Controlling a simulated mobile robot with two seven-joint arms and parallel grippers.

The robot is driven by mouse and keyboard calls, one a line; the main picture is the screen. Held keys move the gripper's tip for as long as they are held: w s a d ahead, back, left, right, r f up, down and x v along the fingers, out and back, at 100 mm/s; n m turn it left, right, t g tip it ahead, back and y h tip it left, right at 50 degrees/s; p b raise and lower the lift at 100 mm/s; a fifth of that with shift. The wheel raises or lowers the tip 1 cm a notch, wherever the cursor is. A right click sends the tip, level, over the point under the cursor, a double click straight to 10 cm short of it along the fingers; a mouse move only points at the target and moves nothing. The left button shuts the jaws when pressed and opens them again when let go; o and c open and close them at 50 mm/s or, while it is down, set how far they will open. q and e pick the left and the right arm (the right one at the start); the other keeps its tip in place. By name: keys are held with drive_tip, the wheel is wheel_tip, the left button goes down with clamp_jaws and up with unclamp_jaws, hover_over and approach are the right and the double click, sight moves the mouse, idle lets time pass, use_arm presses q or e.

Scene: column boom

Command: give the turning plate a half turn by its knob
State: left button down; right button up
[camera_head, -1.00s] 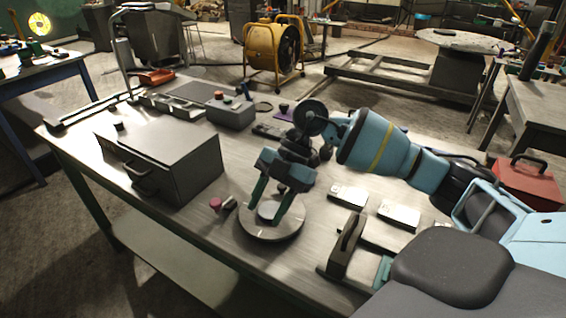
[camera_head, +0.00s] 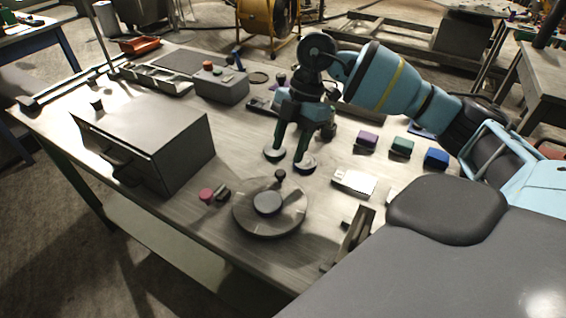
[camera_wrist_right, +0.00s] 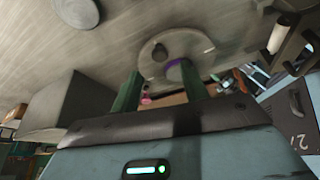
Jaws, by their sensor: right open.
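The turning plate (camera_head: 243,222) is a round grey disc with a dark raised centre, flat on the workbench near its front edge. Its small dark knob (camera_head: 280,175) stands at the rim farthest from me. My right gripper (camera_head: 290,158) points down just beyond the plate, its two green fingers apart and empty. The fingers are close to the knob but do not surround it. Small round shapes show at the finger ends; I cannot tell what they are. In the right wrist view a round plate (camera_wrist_right: 195,55) shows beyond the two fingers (camera_wrist_right: 160,85). My left gripper is out of view.
A grey drawer box (camera_head: 145,140) stands left of the plate, and a small pink-topped piece (camera_head: 207,195) lies between them. To the right are a white block (camera_head: 354,183), a dark upright handle (camera_head: 352,240) and purple, green (camera_head: 401,147) and blue blocks.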

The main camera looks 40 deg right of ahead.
sight(281, 172)
drive_tip(key=shift+x, duration=2.6)
drive_tip(key=shift+c, duration=0.5)
clamp_jaws()
